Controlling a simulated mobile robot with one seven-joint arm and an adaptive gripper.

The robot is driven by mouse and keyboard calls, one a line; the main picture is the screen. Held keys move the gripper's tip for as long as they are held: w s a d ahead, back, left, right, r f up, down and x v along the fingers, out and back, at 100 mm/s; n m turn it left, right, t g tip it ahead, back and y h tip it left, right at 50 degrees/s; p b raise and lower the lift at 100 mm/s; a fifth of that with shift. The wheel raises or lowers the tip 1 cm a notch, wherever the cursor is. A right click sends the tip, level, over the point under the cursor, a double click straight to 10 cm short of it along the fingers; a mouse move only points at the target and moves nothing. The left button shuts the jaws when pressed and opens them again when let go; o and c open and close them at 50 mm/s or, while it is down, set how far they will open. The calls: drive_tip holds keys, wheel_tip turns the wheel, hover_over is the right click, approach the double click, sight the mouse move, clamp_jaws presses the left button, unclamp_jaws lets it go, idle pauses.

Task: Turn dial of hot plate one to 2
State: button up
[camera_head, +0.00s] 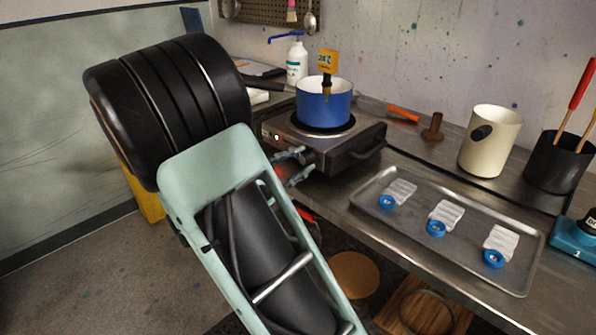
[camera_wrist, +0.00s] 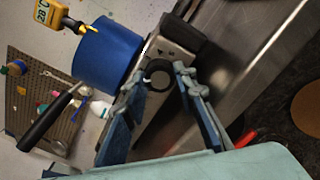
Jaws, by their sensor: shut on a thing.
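The hot plate (camera_head: 362,143) is a dark metal box on the steel bench, with a blue pot (camera_head: 323,107) standing on its burner. Its front panel also shows in the wrist view (camera_wrist: 166,48). A round dark dial (camera_wrist: 158,77) sits on that panel. My gripper (camera_head: 294,164) is at the front of the hot plate. In the wrist view its two blue-grey fingers (camera_wrist: 161,70) lie on either side of the dial, shut on it. The dial's setting cannot be read. In the head view my gripper hides the dial.
A yellow thermometer (camera_head: 327,62) stands in the pot. A metal tray (camera_head: 400,226) with white strips and blue rings lies right of the hot plate. A cream mug (camera_head: 490,145) and black utensil holder (camera_head: 556,165) stand farther right. A white bottle (camera_head: 297,62) is behind.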

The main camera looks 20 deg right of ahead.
drive_tip(key=shift+f+m+b, duration=0.1)
drive_tip(key=shift+m+b, duration=1.15)
drive_tip(key=shift+m, duration=0.25)
drive_tip(key=o, duration=1.2)
drive_tip(key=shift+c, duration=0.2)
drive_tip(key=shift+a, duration=0.1)
drive_tip(key=v, duration=1.2)
